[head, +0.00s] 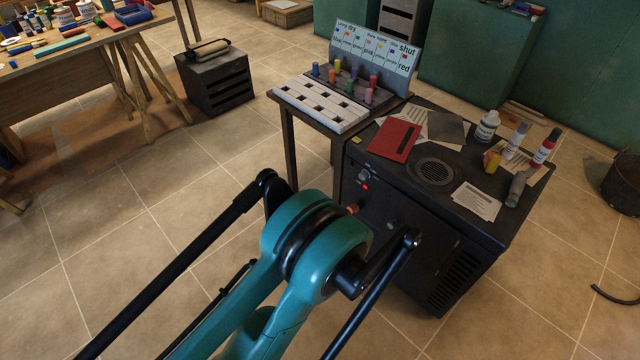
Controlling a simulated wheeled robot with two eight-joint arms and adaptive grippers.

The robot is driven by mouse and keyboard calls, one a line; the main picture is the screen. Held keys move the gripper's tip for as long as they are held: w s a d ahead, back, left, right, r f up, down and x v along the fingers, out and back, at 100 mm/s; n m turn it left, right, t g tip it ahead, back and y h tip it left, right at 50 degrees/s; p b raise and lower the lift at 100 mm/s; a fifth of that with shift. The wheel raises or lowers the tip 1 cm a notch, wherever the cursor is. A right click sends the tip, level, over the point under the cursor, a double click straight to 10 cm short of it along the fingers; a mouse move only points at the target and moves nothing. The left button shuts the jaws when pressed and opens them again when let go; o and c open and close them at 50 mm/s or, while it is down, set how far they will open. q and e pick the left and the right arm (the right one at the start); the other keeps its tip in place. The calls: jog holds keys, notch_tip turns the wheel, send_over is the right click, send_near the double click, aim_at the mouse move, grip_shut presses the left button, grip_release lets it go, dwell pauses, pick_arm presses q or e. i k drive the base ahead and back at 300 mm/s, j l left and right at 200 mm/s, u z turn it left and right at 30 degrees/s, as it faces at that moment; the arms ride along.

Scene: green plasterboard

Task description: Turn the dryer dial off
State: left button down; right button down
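The dryer seems to be the black cabinet (467,222) at the right, with a round vent in its top. A small round dial (364,175) sits on its front face near the upper left corner; its pointer is too small to read. A red light (365,187) glows just below the dial. A copper-coloured knob or tip (352,209) shows lower down, beside my teal joint; I cannot tell what it belongs to. My teal and black links cover part of the cabinet's lower front. Neither of my grippers is in view.
A red folder (394,139), papers, bottles and a yellow piece lie on the cabinet top. A small table with a white slotted board (321,103) and coloured pegs adjoins it. A workbench (78,45) stands at upper left.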

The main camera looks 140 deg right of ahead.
aim_at(364, 175)
jog(key=z, duration=5.45)
jog(key=j+z, duration=0.2)
jog(key=z, duration=0.3)
jog(key=j+z, duration=0.3)
jog(key=z, duration=0.15)
jog(key=j+z, duration=0.15)
jog(key=j, duration=0.3)
jog(key=k+j+z, duration=0.15)
jog(key=j, duration=0.25)
jog(key=j+z, duration=0.15)
jog(key=j, duration=0.3)
jog(key=k+j+z, duration=0.15)
jog(key=j, duration=0.25)
jog(key=k+j+z, duration=0.15)
jog(key=j, duration=0.25)
jog(key=i, duration=0.05)
